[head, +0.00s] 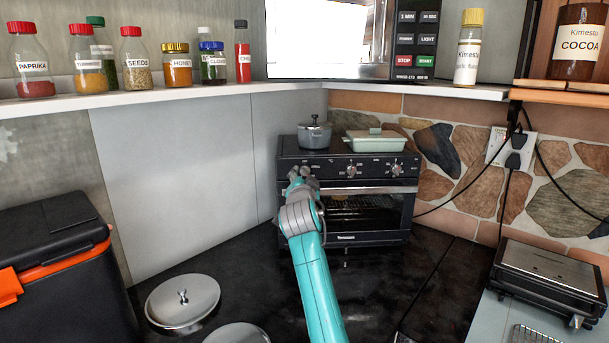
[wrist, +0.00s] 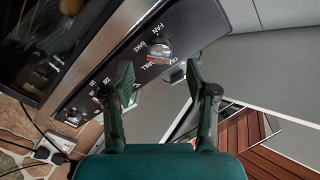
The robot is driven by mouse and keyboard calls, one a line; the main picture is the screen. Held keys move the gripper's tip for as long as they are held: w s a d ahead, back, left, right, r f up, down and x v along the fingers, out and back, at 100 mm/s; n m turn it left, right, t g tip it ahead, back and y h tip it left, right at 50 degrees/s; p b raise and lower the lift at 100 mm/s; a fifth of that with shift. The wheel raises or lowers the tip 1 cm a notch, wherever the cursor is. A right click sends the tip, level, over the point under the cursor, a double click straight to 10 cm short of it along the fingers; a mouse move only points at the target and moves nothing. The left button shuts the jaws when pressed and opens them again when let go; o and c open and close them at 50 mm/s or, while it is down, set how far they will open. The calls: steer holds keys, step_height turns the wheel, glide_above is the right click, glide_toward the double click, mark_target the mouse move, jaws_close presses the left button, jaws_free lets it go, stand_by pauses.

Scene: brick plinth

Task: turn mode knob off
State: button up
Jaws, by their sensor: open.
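The black toaster oven (head: 345,226) stands on the dark counter, with a control panel above its glass door. In the wrist view, a silver knob (wrist: 160,51) has a "FAN BAKE" label beside it and other mode words around it; I take it as the mode knob. Its pointer setting is too small to tell. My gripper (wrist: 160,82) is open and empty, its two dark fingers spread on either side below this knob, apart from it. In the head view, my gripper (head: 299,174) is at the panel's left end and hides that knob.
Two other knobs, a middle one (head: 351,171) and a right one (head: 396,170), show on the panel. A grey pot (head: 314,135) and a pale green dish (head: 375,140) sit on the oven. A shelf (head: 180,97) with jars runs above left. Cables hang at the right.

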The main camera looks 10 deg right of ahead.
mark_target(304, 173)
steer(key=shift+x, duration=2.15)
steer(key=shift+c, duration=0.3)
jaws_close()
